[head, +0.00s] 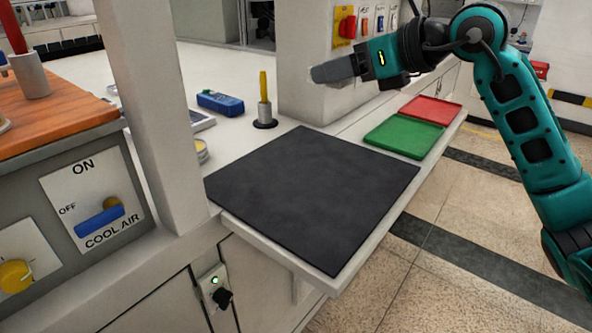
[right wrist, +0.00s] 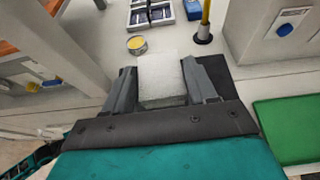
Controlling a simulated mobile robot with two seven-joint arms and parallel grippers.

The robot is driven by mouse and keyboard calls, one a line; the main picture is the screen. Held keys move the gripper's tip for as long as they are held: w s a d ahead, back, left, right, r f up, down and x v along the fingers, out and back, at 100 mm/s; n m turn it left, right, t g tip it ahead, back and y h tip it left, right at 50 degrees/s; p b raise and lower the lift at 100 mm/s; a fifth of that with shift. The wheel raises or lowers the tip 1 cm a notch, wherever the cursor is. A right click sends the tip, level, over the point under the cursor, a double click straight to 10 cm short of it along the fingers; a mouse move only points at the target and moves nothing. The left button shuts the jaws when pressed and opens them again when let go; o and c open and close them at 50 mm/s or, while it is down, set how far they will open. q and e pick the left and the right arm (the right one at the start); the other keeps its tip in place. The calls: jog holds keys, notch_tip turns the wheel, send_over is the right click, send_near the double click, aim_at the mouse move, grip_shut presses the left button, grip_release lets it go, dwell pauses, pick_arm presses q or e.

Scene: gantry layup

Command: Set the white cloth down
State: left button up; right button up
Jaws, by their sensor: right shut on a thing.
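My right gripper (head: 320,75) is above the bench at the back, in front of the white post, higher than the black mat. I cannot make out the cloth in the head view. The black mat (head: 315,195) lies flat and bare at the bench's front edge. It also shows in part behind the fingers in the right wrist view (right wrist: 222,76). My left gripper is not in view.
A green tray (head: 403,137) and a red tray (head: 431,110) lie right of the mat. A yellow-handled tool (head: 263,90) stands upright in a holder behind it. A blue meter (head: 220,103) and a round tin (head: 201,152) are at the left. A white upright (head: 155,100) stands left of the mat.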

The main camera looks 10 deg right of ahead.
jog(key=shift+w+r, duration=0.2)
jog(key=shift+w, duration=0.05)
jog(key=b, duration=0.3)
send_over(331, 184)
notch_tip(331, 184, down, 15)
jog(key=shift+r, duration=0.2)
jog(key=shift+f, duration=0.25)
notch_tip(331, 184, down, 4)
jog(key=shift+f, duration=0.25)
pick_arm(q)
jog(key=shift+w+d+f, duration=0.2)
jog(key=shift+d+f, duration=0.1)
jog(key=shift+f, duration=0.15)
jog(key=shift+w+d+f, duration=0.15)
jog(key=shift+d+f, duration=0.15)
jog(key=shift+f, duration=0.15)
pick_arm(e)
jog(key=shift+f+b, duration=0.15)
jog(key=shift+b, duration=0.25)
jog(key=o, duration=1)
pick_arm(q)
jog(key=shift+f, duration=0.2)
